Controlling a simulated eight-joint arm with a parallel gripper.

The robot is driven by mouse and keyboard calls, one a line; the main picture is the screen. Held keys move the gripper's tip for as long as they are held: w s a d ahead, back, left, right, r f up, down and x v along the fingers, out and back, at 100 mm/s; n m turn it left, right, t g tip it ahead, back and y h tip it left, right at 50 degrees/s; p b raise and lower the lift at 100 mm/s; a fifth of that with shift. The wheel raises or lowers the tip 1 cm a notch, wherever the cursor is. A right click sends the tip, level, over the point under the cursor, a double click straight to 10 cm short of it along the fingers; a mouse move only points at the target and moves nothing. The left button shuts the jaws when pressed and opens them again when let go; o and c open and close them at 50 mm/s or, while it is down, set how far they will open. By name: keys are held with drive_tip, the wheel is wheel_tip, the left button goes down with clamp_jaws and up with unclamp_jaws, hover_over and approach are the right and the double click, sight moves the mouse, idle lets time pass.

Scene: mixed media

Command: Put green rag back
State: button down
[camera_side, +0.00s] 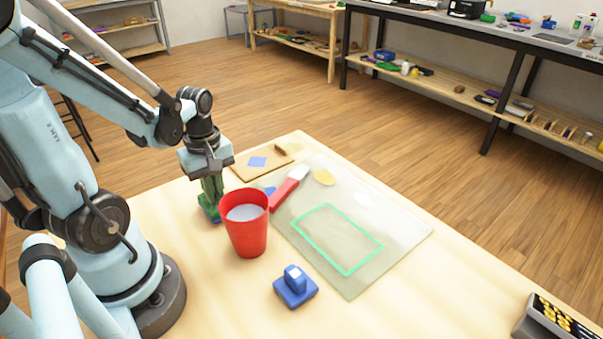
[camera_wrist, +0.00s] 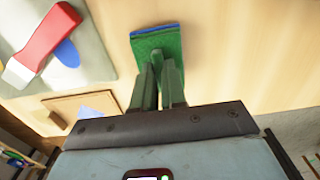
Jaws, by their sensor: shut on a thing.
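My gripper (camera_side: 211,198) points down at the left of the table, behind the red cup. It is shut on the green rag (camera_side: 206,206), a green piece with a blue edge; the cup partly hides it. In the wrist view my gripper's fingers (camera_wrist: 159,85) meet the rag (camera_wrist: 158,44), which shows against the bare tabletop. I cannot tell whether the rag touches the table. A grey-green mat (camera_side: 375,212) lies right of the cup, with an empty green rectangular outline (camera_side: 345,272) on it.
The red cup (camera_side: 246,237) with pale contents stands between the rag and the outline. A red-and-white tool (camera_side: 289,188) lies on the mat's left edge. A blue handled block (camera_side: 295,287) lies in front. A wooden board (camera_side: 262,162) is behind.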

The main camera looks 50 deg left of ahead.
drive_tip(key=shift+f, duration=0.25)
drive_tip(key=shift+f, duration=0.25)
drive_tip(key=c, duration=1.7)
unclamp_jaws()
drive_tip(key=shift+c, duration=0.7)
drive_tip(key=o, duration=0.9)
drive_tip(key=c, duration=0.4)
drive_tip(key=shift+r, duration=0.1)
drive_tip(key=shift+r, duration=4.4)
